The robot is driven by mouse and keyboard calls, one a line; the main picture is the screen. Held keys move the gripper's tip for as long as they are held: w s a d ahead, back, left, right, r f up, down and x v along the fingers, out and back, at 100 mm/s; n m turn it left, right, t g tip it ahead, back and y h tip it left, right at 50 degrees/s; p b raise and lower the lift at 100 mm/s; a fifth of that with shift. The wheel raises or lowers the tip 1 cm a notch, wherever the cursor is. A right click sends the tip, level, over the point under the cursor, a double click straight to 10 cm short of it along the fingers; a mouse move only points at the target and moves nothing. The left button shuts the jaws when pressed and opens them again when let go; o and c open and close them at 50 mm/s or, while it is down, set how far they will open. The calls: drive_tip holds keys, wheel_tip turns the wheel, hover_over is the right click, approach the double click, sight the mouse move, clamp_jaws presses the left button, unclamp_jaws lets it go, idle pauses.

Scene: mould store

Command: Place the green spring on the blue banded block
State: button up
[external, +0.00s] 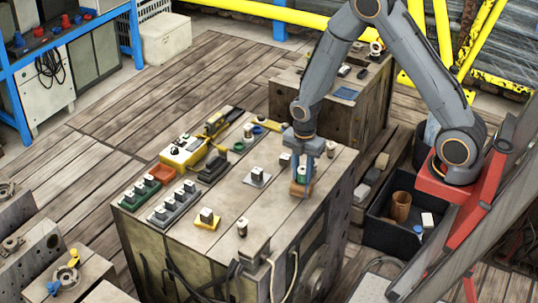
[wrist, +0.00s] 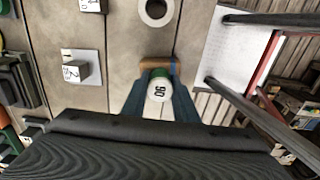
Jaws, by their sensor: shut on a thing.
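My gripper (external: 303,185) points down over the right part of the wooden bench top. It is shut on a small cylinder with a green body and a white cap marked with a number, which I take for the green spring (wrist: 159,86). It shows between my blue fingers in the wrist view. A brown block (wrist: 155,62) lies just beyond and below it, and also shows under my fingers in the external view (external: 298,190). A blue edge shows at its right end, but I cannot tell a band from a finger. I cannot tell whether the spring touches the block.
A pale plate with a small numbered block (wrist: 75,71) lies left of my fingers. A white ring (wrist: 156,11) is beyond. The bench's left side holds trays of blocks (external: 173,205) and a yellow instrument (external: 185,152). A dark bin (external: 395,235) stands right of the bench.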

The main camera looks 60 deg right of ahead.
sight(303, 169)
drive_tip(key=shift+f, duration=0.15)
drive_tip(key=o, duration=1.1)
wheel_tip(303, 169, up, 12)
drive_tip(key=b, duration=0.2)
drive_tip(key=shift+s+a+r+m+t, duration=0.2)
drive_tip(key=shift+s+m, duration=2)
drive_tip(key=shift+m, duration=0.8)
drive_tip(key=shift+s+a+r+m+t, duration=0.15)
drive_tip(key=shift+s+m, duration=2)
drive_tip(key=shift+m, duration=0.85)
drive_tip(key=shift+s+a+r+m+t, duration=0.2)
drive_tip(key=shift+s+m, duration=2)
drive_tip(key=shift+m, duration=0.8)
